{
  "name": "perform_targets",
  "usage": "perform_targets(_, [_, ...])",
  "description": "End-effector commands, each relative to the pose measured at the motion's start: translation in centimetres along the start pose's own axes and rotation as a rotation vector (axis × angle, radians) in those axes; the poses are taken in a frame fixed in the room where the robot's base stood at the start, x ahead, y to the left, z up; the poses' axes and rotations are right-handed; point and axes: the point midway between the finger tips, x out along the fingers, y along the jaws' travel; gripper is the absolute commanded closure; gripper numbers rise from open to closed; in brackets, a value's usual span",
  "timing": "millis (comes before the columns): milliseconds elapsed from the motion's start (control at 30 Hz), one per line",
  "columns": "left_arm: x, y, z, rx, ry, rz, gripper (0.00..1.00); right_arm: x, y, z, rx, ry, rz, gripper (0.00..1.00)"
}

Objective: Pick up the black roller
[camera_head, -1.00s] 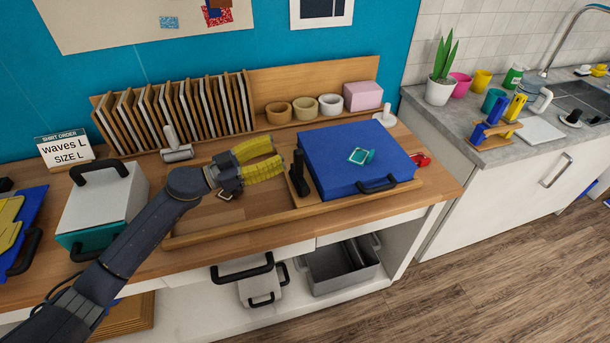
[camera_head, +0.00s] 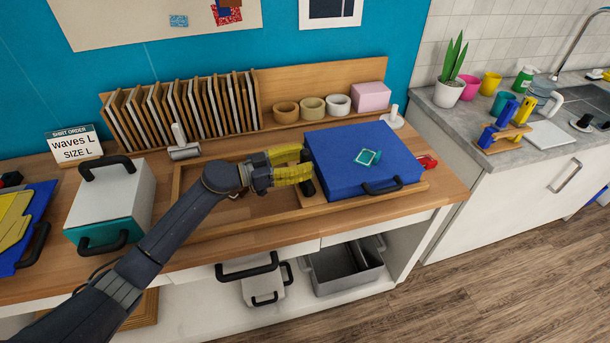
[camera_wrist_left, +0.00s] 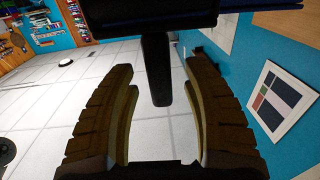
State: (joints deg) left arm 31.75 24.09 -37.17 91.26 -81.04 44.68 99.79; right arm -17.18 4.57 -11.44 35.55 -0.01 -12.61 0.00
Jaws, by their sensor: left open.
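The black roller (camera_head: 308,188) stands upright at the right part of the wooden tray, next to the blue case. My left gripper (camera_head: 302,164) is open, with its yellow fingers at the roller, one on the far side and one on the near side. The fingers hide part of the roller. In the left wrist view the roller's black handle (camera_wrist_left: 157,75) lies between the two open fingers, with a gap on each side. My right gripper is not in view.
The blue case (camera_head: 345,175) sits close to the right of the roller. The wooden tray's rim (camera_head: 235,227) runs in front. A white roller (camera_head: 184,151) stands behind the tray at left. Several tape rolls (camera_head: 312,108) line the back.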

Motion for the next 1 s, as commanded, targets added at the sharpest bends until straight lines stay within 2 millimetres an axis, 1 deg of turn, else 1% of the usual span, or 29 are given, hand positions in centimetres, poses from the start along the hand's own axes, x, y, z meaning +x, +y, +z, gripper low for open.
perform_targets(133, [0.64,-0.04,0.00,0.000,0.000,-0.001,0.51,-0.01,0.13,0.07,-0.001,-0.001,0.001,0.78])
perform_targets(400, [0.70,-0.03,-0.01,0.000,0.000,0.000,0.51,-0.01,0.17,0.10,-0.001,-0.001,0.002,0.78])
perform_targets(800, [0.68,-0.03,-0.02,0.000,0.000,0.000,0.97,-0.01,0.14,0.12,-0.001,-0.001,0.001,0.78])
perform_targets(833, [0.68,-0.03,-0.02,0.000,0.000,0.000,1.00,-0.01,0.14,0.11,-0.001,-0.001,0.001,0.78])
perform_targets(1000, [0.68,-0.02,-0.02,0.000,0.000,0.000,1.00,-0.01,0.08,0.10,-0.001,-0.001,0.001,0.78])
